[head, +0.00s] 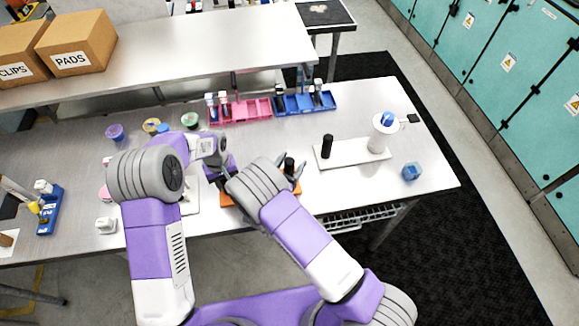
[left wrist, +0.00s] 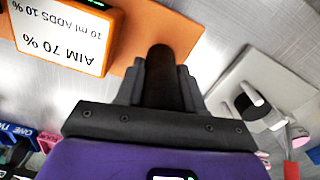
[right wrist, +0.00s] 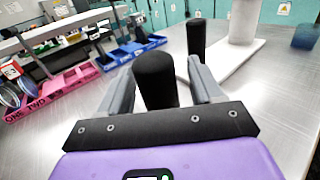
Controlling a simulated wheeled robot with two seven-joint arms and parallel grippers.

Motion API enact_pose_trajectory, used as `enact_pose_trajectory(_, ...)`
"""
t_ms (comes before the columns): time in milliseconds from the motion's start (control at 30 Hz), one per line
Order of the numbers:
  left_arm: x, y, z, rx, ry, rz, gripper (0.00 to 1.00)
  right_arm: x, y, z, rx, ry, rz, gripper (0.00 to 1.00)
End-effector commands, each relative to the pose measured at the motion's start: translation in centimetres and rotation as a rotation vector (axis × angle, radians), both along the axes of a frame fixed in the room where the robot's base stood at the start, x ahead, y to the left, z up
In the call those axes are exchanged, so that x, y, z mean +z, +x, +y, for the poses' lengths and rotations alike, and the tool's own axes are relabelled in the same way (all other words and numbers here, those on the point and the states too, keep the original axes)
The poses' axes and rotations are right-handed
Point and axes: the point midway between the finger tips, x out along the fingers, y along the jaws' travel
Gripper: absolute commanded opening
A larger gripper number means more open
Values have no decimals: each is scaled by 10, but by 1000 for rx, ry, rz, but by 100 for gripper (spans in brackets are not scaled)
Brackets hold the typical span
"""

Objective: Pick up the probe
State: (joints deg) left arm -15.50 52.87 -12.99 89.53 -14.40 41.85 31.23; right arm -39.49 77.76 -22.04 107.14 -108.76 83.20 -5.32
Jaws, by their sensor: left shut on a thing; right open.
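My left gripper (left wrist: 162,80) is shut on a dark upright cylinder (left wrist: 160,62), likely the probe, at the orange base (left wrist: 168,32). An orange meter box (left wrist: 72,30) with a lettered face stands beside it on that base. In the head view the left gripper (head: 217,172) is at the left end of the orange base (head: 229,200). My right gripper (right wrist: 160,88) is open, with a black cylinder (right wrist: 156,78) between its fingers; whether they touch is unclear. That cylinder also shows in the head view (head: 289,163). My right arm hides much of the base.
A white board (head: 350,158) with a black cylinder (head: 327,146) and a white bottle-like piece (head: 381,134) lies to the right. Pink (head: 240,112) and blue (head: 293,105) racks stand behind. Bare table lies between racks and grippers.

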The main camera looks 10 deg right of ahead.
Motion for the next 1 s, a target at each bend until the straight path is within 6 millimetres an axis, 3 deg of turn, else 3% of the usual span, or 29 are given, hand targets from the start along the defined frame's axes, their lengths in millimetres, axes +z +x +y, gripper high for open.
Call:
enact_pose_trajectory(300,0,0,0,0,0,1,0,0,6,-5,1,-1,1,65)
enact_pose_trajectory(667,0,0,0,0,0,1,0,0,6,-4,0,-1,1,10)
enact_pose_trajectory(1000,0,0,0,1,0,1,0,10,6,-4,0,0,-1,9)
